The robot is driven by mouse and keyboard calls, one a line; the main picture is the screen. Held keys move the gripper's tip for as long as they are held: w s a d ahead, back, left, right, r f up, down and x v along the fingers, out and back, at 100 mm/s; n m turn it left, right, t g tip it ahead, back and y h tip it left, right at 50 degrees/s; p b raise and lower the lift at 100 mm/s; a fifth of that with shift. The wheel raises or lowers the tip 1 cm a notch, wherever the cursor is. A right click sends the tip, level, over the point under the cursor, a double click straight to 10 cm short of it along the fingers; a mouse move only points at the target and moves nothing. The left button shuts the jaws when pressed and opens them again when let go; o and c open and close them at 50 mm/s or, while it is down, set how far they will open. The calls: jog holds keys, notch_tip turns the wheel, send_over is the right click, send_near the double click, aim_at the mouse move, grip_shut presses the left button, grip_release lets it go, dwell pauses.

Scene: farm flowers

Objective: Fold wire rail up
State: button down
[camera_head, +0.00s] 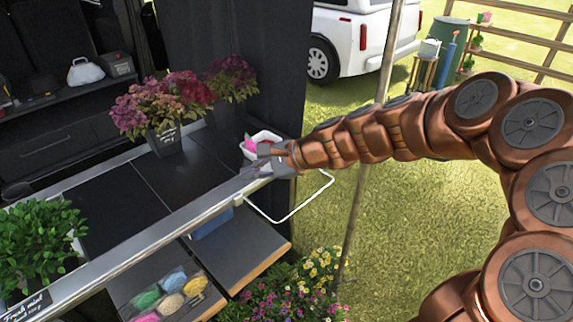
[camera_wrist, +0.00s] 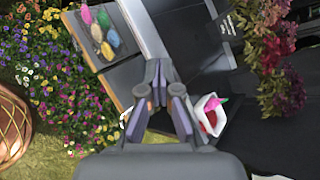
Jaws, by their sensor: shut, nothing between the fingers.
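The white wire rail (camera_head: 305,202) is a thin rectangular loop at the right end of the stall counter. It hangs outward and down from the counter's front metal edge (camera_head: 150,225), with its far bar over the grass. My gripper (camera_head: 246,173) is above that edge, just left of the rail's loop, with its fingers pointing left. It also shows in the wrist view (camera_wrist: 167,66), fingers together and empty. In the head view I cannot tell whether it touches the edge. In the wrist view my gripper hides most of the rail.
A white tub with pink items (camera_head: 262,143) stands close behind my gripper. A potted purple and red plant (camera_head: 160,110) stands further left. A lower shelf (camera_head: 235,245) and flowers (camera_head: 300,290) lie below. A pole (camera_head: 372,140) rises to the right.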

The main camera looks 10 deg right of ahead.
jog(key=s+d+f+n+g+h, duration=0.25)
jog(key=s+n, duration=0.35)
jog(key=s, duration=0.5)
jog(key=s+d+f+n+g+h, duration=0.25)
jog(key=s+d+n+h, duration=0.2)
jog(key=s, duration=0.75)
jog(key=s+d+n+g+h, duration=0.1)
jog(key=s+d+n+h, duration=0.2)
jog(key=s+d, duration=0.7)
jog(key=shift+f+g, duration=0.15)
jog(key=shift+g, duration=0.15)
jog(key=shift+s, duration=0.15)
